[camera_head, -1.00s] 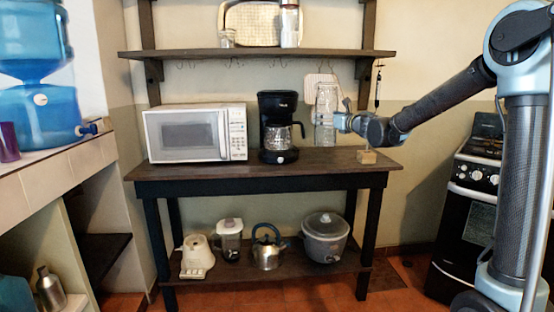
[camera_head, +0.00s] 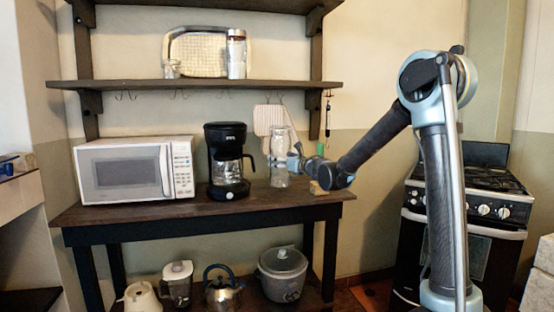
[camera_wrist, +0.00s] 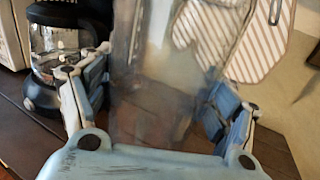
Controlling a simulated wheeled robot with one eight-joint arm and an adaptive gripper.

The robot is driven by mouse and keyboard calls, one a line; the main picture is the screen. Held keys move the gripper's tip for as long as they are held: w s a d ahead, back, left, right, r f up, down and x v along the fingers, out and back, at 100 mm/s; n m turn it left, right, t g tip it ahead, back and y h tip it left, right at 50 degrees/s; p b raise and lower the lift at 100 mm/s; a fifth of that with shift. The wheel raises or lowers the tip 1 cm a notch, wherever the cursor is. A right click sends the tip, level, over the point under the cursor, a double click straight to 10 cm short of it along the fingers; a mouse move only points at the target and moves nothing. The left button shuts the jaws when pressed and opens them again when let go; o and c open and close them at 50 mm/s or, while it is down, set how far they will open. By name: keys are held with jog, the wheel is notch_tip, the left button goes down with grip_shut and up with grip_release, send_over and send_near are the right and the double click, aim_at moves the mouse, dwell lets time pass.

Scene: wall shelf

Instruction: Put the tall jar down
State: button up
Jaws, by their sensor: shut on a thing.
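The tall jar (camera_head: 279,165) is clear glass and stands upright above the right part of the dark table, right of the coffee maker. My gripper (camera_head: 291,161) reaches it from the right and is shut on it. In the wrist view the jar (camera_wrist: 160,75) fills the space between the two fingers of my gripper (camera_wrist: 150,95), looking see-through and blurred. Its base is low, close to the tabletop (camera_head: 250,200); I cannot tell whether it touches.
The black coffee maker (camera_head: 227,165) and white microwave (camera_head: 135,170) stand left of the jar. A small wooden block (camera_head: 318,188) is by the table's right end, under my arm. A shelf (camera_head: 200,84) with another jar (camera_head: 236,55) hangs above. A stove (camera_head: 470,205) is at right.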

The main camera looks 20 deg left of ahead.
jog(key=shift+f, duration=2.3)
jog(key=o, duration=2.1)
jog(key=shift+s+d, duration=0.1)
jog(key=shift+d, duration=0.05)
